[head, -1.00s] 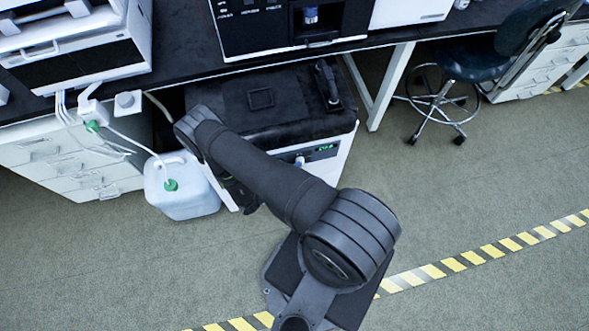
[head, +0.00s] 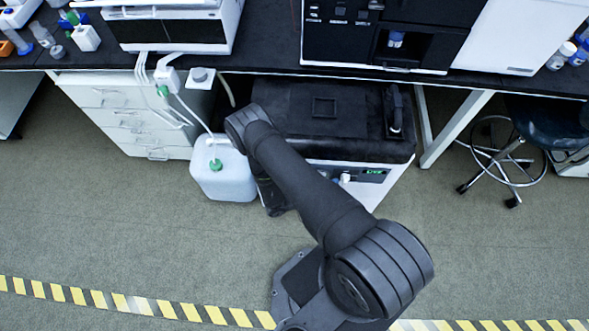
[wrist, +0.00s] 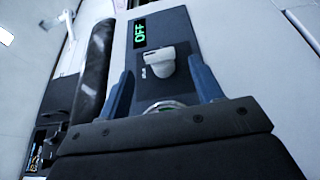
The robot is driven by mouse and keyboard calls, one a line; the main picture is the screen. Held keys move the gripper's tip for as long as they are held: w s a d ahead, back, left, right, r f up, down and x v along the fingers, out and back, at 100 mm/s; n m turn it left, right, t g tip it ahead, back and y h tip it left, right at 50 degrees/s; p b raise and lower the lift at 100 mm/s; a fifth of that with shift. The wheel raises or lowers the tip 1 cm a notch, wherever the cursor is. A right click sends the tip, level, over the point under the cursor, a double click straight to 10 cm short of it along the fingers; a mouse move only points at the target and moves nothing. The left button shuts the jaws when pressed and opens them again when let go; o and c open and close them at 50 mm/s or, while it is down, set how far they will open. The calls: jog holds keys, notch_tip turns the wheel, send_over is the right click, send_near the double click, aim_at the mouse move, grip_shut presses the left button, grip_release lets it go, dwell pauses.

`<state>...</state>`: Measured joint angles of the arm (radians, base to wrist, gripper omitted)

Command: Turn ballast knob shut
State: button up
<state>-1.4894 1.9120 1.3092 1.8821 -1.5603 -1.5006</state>
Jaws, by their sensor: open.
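In the wrist view, a pale grey knob (wrist: 158,62) with a protruding grip sits on a dark panel (wrist: 172,28), beside a green display (wrist: 139,33) reading OFF. My gripper (wrist: 161,67) is open and empty. Its two blue fingers lie on either side of the knob's near end, apart from it. A round, metallic, greenish-rimmed part (wrist: 165,107) shows between the fingers, partly hidden by my gripper body. In the head view, a small white knob (head: 345,178) and green-lit display (head: 375,172) show on the cabinet front; my gripper is largely hidden behind my arm.
The black-topped cabinet (head: 340,130) stands under the bench. A white jug (head: 222,178) with a green cap and tubing stands left of it. A stool (head: 510,160) is at the right. A dark rounded bar (wrist: 95,70) runs beside the panel. The front floor is open.

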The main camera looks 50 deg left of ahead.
aim_at(345, 180)
jog(key=v, duration=1.4)
jog(key=shift+s+a, duration=0.15)
jog(key=shift+s, duration=0.05)
jog(key=shift+w, duration=0.1)
jog(key=x, duration=1.7)
